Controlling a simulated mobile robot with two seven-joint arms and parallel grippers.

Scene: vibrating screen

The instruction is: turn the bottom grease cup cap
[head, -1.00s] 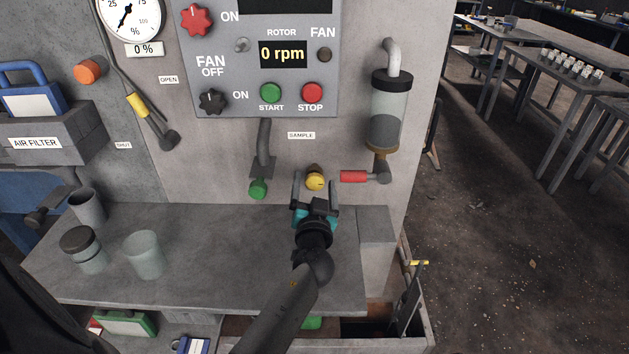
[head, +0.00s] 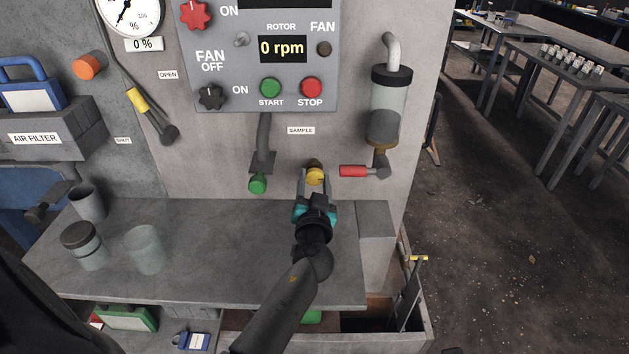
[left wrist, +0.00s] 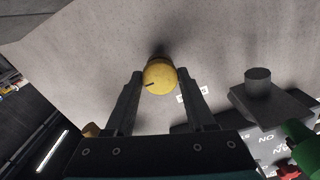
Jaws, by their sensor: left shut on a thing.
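The bottom grease cup cap is a round yellow cap (head: 315,176) on the grey machine wall, above the worktop and left of the red handle. My left gripper (head: 314,183) reaches up to it from below, its two fingers on either side of it and shut on it. In the left wrist view the yellow cap (left wrist: 159,78) sits between the fingertips (left wrist: 160,80), with a short dark mark on its face. My right gripper does not show.
A green-tipped sample spout (head: 258,184) is close left of the cap. A red-handled valve (head: 353,171) under a glass cylinder (head: 388,110) is close right. A clear beaker (head: 145,250) and a lidded jar (head: 84,245) stand on the worktop (head: 215,250).

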